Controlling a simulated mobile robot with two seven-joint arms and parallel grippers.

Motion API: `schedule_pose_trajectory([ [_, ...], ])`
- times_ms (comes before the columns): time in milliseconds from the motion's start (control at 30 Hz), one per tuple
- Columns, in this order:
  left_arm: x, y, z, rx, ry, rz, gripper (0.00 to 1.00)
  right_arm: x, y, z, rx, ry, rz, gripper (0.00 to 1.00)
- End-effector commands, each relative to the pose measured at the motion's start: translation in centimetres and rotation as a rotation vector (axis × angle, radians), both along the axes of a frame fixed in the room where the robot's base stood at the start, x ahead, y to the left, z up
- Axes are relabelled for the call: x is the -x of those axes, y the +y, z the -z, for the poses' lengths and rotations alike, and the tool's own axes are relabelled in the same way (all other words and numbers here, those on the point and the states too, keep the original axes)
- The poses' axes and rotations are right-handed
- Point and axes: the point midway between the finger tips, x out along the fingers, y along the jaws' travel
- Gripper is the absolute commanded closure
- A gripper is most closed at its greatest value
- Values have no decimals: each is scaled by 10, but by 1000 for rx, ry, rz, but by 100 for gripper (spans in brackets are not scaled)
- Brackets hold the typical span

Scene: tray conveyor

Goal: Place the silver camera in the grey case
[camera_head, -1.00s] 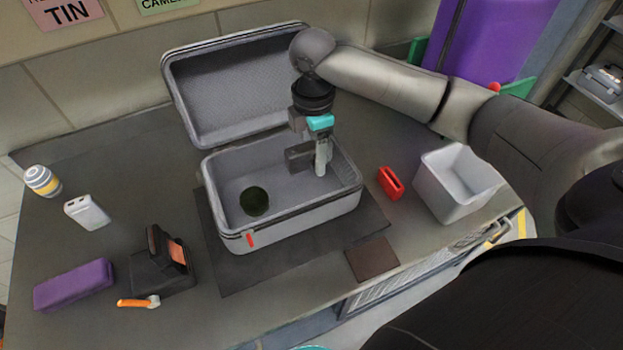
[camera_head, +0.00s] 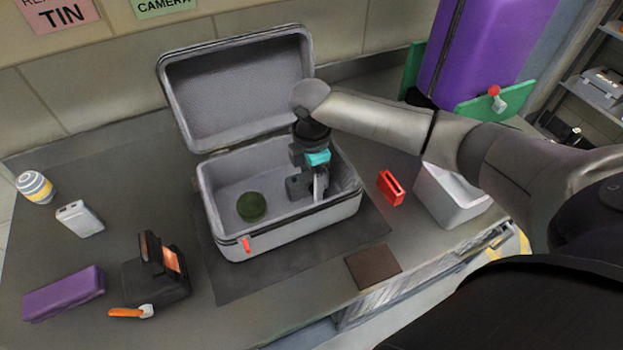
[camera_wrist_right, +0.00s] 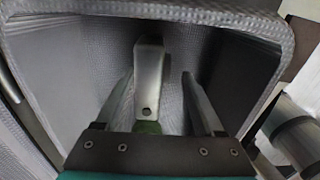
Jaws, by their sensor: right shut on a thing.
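The grey case (camera_head: 290,232) stands open on the table, its lid (camera_head: 235,85) tilted back. My right gripper (camera_head: 314,184) points down inside the right half of the case. It is shut on a narrow silver thing, which I take to be the silver camera (camera_wrist_right: 149,75); it shows between the two fingers in the right wrist view. In the head view the gripper hides most of it, and I cannot tell whether it touches the case floor. A dark green round thing (camera_head: 251,206) lies in the left half of the case. My left gripper is not in view.
A red holder (camera_head: 391,187) and a white bin (camera_head: 452,195) stand right of the case. A brown square (camera_head: 373,266) lies in front. At left are a striped can (camera_head: 35,187), a white box (camera_head: 79,218), a black device (camera_head: 156,278) and a purple case (camera_head: 64,293).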

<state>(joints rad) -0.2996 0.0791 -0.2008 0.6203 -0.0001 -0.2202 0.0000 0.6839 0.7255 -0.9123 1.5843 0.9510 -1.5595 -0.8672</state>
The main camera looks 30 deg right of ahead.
Motion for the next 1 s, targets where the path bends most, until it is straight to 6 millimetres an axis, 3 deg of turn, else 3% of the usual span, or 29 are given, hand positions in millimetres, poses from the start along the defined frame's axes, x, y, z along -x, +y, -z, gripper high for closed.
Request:
schedule_pose_trajectory([
  [33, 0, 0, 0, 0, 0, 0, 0, 0, 0, 1, 0, 1, 0, 26],
  [267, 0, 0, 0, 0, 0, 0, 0, 0, 0, 0, 0, 1, -1, 1],
  [567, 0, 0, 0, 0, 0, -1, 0, 0, 0, -3, 0, 0, -1, 0],
  [767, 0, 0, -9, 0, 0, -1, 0, -1, 0, -33, 0, -3, -1, 0],
  [1000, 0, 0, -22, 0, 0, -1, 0, -1, 0, -86, -1, -3, 0, 0],
])
